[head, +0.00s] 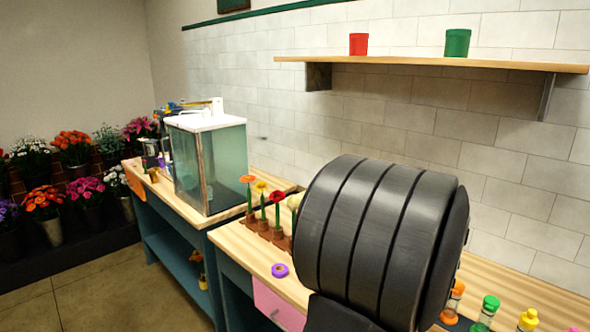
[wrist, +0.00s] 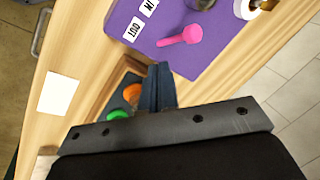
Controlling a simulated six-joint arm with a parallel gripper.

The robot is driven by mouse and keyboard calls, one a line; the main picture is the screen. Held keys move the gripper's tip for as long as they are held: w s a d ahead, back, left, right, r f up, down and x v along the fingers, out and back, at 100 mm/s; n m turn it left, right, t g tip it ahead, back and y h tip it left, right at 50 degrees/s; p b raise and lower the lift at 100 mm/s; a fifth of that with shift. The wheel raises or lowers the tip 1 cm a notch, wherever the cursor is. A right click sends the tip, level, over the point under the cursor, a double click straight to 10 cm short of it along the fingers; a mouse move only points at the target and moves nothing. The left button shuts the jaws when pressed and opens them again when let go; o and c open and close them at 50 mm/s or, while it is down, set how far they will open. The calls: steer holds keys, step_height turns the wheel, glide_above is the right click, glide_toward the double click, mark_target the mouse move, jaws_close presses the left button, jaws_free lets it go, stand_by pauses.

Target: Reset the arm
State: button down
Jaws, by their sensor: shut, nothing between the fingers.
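My gripper (wrist: 160,85) shows in the wrist view, its two dark fingers together and empty. It is over the wooden counter (wrist: 75,60), with the purple mat (wrist: 165,45) beyond its fingertips. I cannot tell its height above the counter. In the head view a large black part of my arm (head: 375,240) fills the centre right, and the gripper is not seen there.
A dark rack with green (wrist: 118,115) and orange (wrist: 132,92) caps sits close left of the fingers. Flowers in a wooden holder (head: 262,228) and a glass tank (head: 210,165) stand left of my arm.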

steer(key=s+r, duration=0.7)
steer(key=r, duration=0.2)
steer(key=shift+s+r, duration=0.25)
steer(key=shift+r, duration=0.1)
